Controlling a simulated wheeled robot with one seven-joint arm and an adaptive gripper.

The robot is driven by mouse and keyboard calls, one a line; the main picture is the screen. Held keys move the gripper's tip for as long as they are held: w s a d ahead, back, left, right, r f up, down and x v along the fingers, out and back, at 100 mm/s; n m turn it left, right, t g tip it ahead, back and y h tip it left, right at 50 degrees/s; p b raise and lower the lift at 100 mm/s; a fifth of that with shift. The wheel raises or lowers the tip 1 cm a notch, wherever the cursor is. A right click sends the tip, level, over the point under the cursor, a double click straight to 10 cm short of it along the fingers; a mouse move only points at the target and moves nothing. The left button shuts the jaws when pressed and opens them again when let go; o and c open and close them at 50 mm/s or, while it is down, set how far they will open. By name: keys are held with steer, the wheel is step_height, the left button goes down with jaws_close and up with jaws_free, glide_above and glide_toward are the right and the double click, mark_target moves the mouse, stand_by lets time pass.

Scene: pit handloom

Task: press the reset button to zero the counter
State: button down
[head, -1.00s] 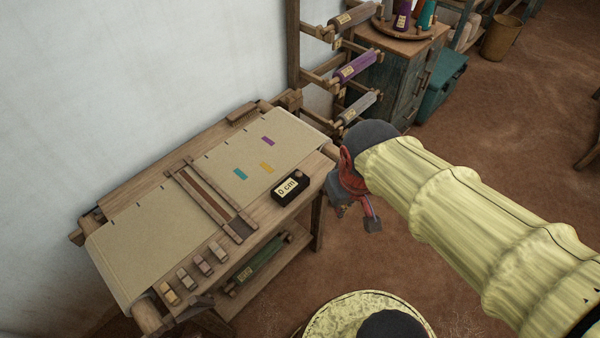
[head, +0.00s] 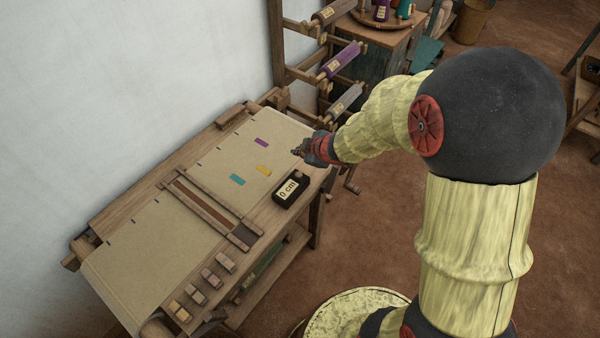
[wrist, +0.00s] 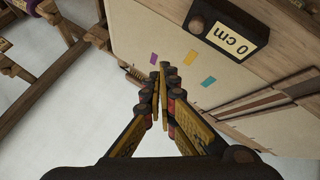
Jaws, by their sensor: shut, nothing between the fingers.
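The counter (head: 290,189) is a small black box on the right front edge of the loom table, with a pale display reading "0 cm". In the wrist view the counter (wrist: 230,32) shows upside down at the top, with a round brownish button (wrist: 197,25) beside the display. My gripper (head: 297,152) is over the right end of the table, behind the counter and apart from it. In the wrist view my gripper (wrist: 160,66) has its fingertips together and empty, pointing toward the cloth below the counter.
Beige cloth (head: 165,240) covers the table, with purple, teal and yellow patches near the counter. A wooden crossbar frame (head: 205,208) lies across it. Several small blocks (head: 212,278) sit along the front edge. A rack of spools (head: 340,60) stands behind the right end.

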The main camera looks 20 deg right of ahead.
steer(key=shift+w+a+r+y, duration=0.2)
steer(key=shift+a+r+y, duration=0.15)
steer(key=shift+a, duration=0.25)
steer(key=shift+f, duration=0.1)
steer(key=b, duration=0.8)
glide_above(297, 175)
step_height(297, 175, down, 7)
steer(key=shift+s+f, duration=0.1)
steer(key=shift+f, duration=0.1)
steer(key=shift+f+b, duration=0.5)
steer(key=shift+f, duration=0.1)
steer(key=shift+f, duration=0.1)
steer(key=shift+f, duration=0.3)
